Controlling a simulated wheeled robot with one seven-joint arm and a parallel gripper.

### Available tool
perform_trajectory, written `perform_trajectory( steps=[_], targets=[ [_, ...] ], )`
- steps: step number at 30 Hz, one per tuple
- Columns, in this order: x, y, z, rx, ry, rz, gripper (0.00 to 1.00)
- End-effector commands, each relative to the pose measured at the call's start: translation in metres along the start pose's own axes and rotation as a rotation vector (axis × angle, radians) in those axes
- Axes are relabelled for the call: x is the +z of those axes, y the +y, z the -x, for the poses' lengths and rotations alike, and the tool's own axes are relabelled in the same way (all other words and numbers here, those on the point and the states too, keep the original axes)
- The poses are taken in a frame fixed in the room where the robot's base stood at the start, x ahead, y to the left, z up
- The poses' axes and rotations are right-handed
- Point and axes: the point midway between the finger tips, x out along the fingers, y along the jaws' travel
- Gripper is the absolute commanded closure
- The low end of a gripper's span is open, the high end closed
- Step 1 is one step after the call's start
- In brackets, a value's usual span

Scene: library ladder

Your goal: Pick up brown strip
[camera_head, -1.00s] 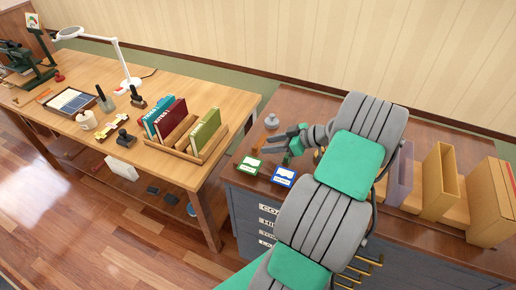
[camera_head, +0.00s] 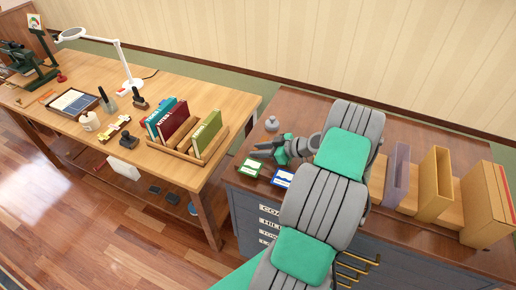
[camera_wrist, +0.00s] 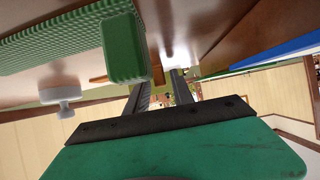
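I cannot make out the brown strip clearly. A small orange-brown piece (camera_wrist: 98,79) shows beside a ribbed green block shape in the wrist view and may be part of it. In the head view, my gripper covers the spot on the cabinet top where a brown piece showed. My gripper (camera_head: 258,149) is low over the left part of the cabinet top, its fingers pointing left. In the wrist view, my gripper (camera_wrist: 165,80) has its two fingers apart, with a gap and nothing clearly held between them.
On the cabinet top (camera_head: 300,103), a grey knobbed weight (camera_head: 272,124) stands behind my gripper. A green-framed card (camera_head: 250,168) and a blue-framed card (camera_head: 282,178) lie in front. A purple holder (camera_head: 396,175) and tan holders stand right. A ribbed green block (camera_wrist: 125,48) crowds the wrist view.

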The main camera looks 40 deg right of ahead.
Motion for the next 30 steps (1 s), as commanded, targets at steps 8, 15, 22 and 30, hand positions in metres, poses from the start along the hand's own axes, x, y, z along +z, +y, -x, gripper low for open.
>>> perform_trajectory(
  steps=[8,15,22,30],
  targets=[
    [-0.0002,-0.0001,0.0001,0.0,0.0,0.0,0.95],
    [-0.0002,-0.0001,0.0002,0.0,0.0,0.0,1.0],
    [-0.0002,0.0,0.0003,0.0,0.0,0.0,1.0],
    [-0.0061,0.0005,0.0035,0.001,0.0,0.001,1.0]
  ],
)
